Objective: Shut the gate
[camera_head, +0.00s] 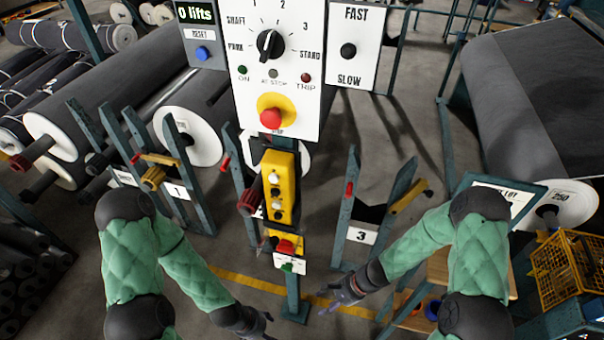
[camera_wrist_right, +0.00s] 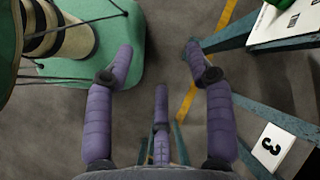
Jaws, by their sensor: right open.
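Stand 3, a dark teal frame with a white number plate (camera_head: 361,236), is right of centre in the head view. Its yellow bar (camera_head: 408,196) sticks out up and to the right from the right post, away from the left post with its red catch (camera_head: 349,190). My right gripper (camera_head: 338,294) is open and empty, low in front of stand 3 and apart from it. In the wrist view its purple fingers (camera_wrist_right: 162,65) are spread over floor, with the number plate (camera_wrist_right: 271,147) at right. My left gripper (camera_head: 258,322) is at the bottom edge, its fingers unclear.
Stand 1 (camera_head: 178,192) has its yellow bar across its posts. A control post with a white panel (camera_head: 290,95) and yellow button box (camera_head: 281,185) stands in the middle. A grey roll (camera_head: 540,90), framed sign (camera_head: 510,196) and yellow basket (camera_head: 570,268) are at right.

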